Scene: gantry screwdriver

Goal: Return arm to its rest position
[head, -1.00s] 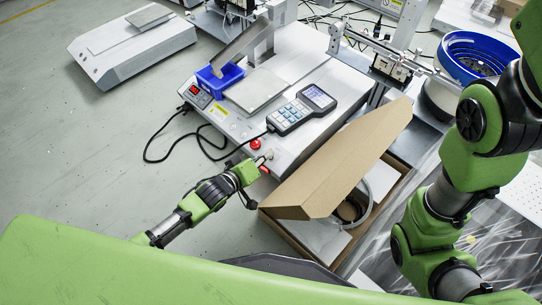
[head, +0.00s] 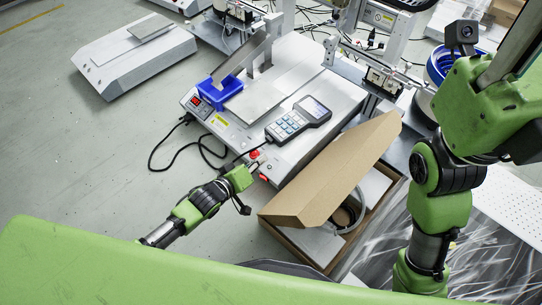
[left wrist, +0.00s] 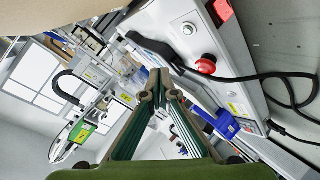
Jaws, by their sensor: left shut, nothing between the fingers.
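My left arm comes in from the lower left in the head view. Its gripper (head: 254,164) is near the front edge of the gantry screwdriver machine (head: 222,122), close to the red button (head: 254,153). In the left wrist view the left gripper's fingers (left wrist: 161,88) are together with nothing between them. The red button (left wrist: 206,65) and the machine's front panel show beside them. My right arm (head: 440,190) rises at the right of the head view. Its fingers do not show.
An open cardboard box (head: 318,195) stands right of the left gripper. A keypad controller (head: 298,119) and a blue bin (head: 219,92) sit on the machine. A black cable (head: 176,150) loops at its front left.

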